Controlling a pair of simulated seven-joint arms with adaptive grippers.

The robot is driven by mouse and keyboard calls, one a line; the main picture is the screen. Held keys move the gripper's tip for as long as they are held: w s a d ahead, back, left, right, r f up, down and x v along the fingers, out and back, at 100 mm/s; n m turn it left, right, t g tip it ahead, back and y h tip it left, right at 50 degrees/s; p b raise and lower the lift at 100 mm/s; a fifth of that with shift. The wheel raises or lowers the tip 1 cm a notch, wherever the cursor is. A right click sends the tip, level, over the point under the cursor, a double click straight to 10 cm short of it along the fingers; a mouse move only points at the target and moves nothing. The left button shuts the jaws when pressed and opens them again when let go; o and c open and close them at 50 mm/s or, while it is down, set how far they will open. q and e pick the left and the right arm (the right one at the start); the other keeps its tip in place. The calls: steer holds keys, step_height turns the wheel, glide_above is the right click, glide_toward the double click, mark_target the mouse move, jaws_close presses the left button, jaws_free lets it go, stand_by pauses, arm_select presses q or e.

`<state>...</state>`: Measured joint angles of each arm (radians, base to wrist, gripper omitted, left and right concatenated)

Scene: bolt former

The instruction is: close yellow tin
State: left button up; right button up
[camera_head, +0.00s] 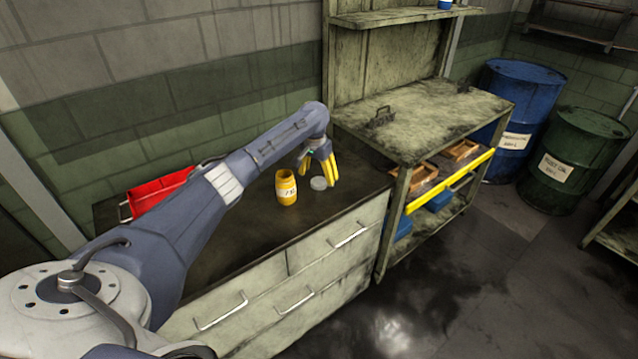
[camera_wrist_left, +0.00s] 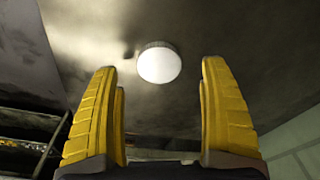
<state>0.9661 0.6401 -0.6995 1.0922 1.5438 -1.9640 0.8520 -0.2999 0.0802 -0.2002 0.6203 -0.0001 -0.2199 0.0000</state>
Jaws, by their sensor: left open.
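The yellow tin (camera_head: 286,188) stands upright on the dark top of the drawer cabinet, with a pale label on its front. A round grey-white lid (camera_head: 318,183) lies flat on the cabinet top just right of the tin, apart from it. The tin is not seen in that view. My right gripper is not in view.
A red tray (camera_head: 160,190) sits at the back left of the cabinet top (camera_head: 235,235). A taller workbench (camera_head: 425,115) with wooden boxes stands close on the right. Blue and green drums stand farther right. The cabinet top in front of the tin is clear.

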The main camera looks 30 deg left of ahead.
mark_target(319, 181)
arm_select(q)
steer(key=shift+w+d+f, duration=0.1)
steer(key=shift+w+f, duration=0.05)
steer(key=shift+f, duration=1.5)
steer(key=shift+c, duration=0.2)
steer(key=c, duration=0.9)
